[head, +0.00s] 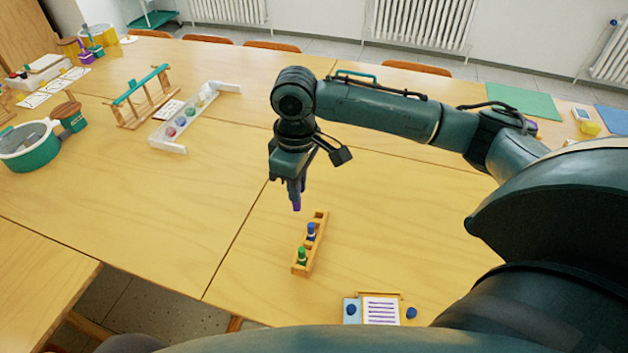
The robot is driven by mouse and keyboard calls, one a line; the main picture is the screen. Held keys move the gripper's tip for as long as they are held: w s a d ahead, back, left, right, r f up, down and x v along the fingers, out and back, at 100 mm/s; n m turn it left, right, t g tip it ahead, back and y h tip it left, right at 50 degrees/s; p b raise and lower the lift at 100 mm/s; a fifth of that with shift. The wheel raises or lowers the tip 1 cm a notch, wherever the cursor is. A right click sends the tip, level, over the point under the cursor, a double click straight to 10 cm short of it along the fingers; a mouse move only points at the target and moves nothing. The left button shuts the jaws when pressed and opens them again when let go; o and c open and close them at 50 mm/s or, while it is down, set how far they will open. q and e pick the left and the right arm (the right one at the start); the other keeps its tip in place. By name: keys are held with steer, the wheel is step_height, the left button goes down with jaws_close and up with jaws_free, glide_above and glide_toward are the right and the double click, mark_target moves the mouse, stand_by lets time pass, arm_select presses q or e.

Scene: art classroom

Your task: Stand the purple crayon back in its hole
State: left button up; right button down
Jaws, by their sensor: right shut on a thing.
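My right gripper (295,190) points down over the table, shut on the purple crayon (296,202). The crayon hangs roughly upright, with its lower end showing below the fingers. In the picture it lies just above the far end of the wooden crayon holder (319,219); I cannot tell the height gap. A blue crayon (311,231) stands in the middle of the holder. A green crayon (302,255) stands near its front end. The holder's far end shows no crayon. My left gripper is not in view.
A small board with a lined sheet (381,311) lies near the front, with blue pieces beside it. A white rack with coloured balls (185,113), a wooden frame (140,95) and a green tub (30,150) stand to the left. The table around the holder is clear.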

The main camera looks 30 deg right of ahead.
arm_select(q)
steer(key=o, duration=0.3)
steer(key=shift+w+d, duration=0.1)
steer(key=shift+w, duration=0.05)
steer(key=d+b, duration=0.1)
steer(key=b, duration=0.1)
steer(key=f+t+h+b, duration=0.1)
steer(key=b, duration=0.2)
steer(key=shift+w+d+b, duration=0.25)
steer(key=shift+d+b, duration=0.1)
arm_select(e)
steer(key=w+d+f+n, duration=0.3)
steer(key=d+f+n, duration=0.1)
steer(key=f+n, duration=0.3)
steer(key=w+d+f+n, duration=0.3)
steer(key=d+f+n, duration=0.2)
steer(key=f+n, duration=0.3)
steer(key=shift+f+n, duration=0.25)
steer(key=shift+n, duration=0.75)
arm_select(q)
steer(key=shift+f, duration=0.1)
arm_select(e)
steer(key=shift+w, duration=0.1)
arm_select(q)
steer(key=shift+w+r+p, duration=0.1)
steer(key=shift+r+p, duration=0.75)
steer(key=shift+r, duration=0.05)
